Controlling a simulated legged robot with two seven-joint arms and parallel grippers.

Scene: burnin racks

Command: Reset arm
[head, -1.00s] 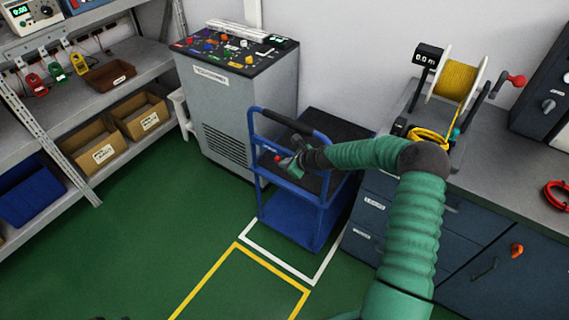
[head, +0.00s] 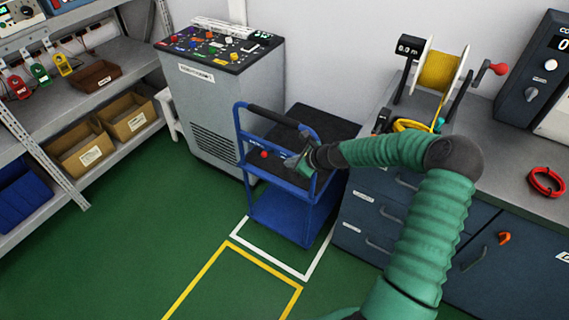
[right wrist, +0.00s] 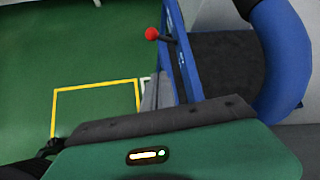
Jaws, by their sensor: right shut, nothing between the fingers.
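My right arm comes in from the lower right in green sleeving. My right gripper (head: 293,163) is shut and empty, in front of the blue cart (head: 283,228) in the head view. In the right wrist view the cart's blue frame (right wrist: 183,55) and a red ball knob (right wrist: 152,34) on a short stem show close by. The red knob also shows in the head view (head: 264,154), left of the gripper. I cannot tell whether the gripper touches the cart. My left gripper is not in view.
A grey cabinet (head: 228,105) stands behind the cart. Shelving with bins (head: 84,150) is at left. A workbench (head: 497,165) with a yellow cable reel (head: 440,70) and a red cable coil (head: 546,182) is at right. Green floor with yellow tape (head: 202,273) lies open in front.

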